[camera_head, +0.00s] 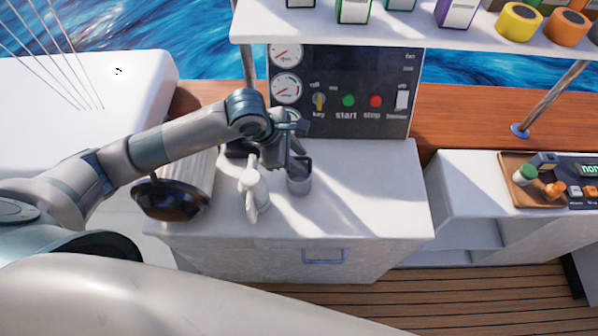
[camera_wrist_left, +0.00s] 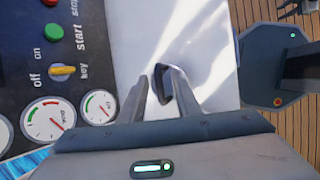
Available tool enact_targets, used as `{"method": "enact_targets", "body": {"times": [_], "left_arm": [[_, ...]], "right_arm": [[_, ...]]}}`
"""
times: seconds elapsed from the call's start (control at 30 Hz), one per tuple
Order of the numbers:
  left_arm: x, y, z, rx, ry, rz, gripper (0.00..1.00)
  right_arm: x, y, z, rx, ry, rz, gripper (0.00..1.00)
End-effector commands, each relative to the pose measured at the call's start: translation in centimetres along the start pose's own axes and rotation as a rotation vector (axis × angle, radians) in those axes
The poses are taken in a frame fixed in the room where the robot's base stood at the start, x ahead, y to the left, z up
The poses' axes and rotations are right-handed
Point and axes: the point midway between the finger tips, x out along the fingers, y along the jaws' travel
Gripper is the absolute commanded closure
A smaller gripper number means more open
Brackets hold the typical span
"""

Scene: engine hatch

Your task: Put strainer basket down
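A small grey cylinder, which looks like the strainer basket (camera_head: 299,184), is on or just above the white counter in the head view. My left gripper (camera_head: 293,156) is right at its top, pointing down. In the left wrist view the two fingers of the left gripper (camera_wrist_left: 154,82) are somewhat apart, with a dark loop (camera_wrist_left: 163,84) at the tips. Whether this loop is a handle or part of a finger, and whether it is gripped, is unclear. My right gripper is not in view.
A white bottle-like object (camera_head: 253,192) stands close left of the basket. A dark rounded pan-like object (camera_head: 170,199) lies farther left. The engine panel (camera_head: 345,92) rises behind. The counter (camera_head: 370,195) is clear to the right. A shelf (camera_head: 380,28) overhangs the back.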

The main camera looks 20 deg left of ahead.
Motion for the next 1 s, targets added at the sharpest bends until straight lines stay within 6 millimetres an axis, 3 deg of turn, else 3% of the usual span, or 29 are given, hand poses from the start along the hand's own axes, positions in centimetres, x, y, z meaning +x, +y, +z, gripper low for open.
{"method": "enact_targets", "body": {"times": [0.5, 0.63, 1.0], "left_arm": [[0.26, 0.01, -0.01, 0.001, 0.000, 0.001, 0.70], [0.25, 0.02, -0.01, 0.000, 0.000, 0.001, 1.00], [0.14, 0.06, 0.04, 0.000, -0.001, 0.002, 1.00]], "right_arm": [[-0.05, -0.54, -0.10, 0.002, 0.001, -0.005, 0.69], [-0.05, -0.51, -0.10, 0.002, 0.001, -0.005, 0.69], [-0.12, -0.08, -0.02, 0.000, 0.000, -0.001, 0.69]]}}
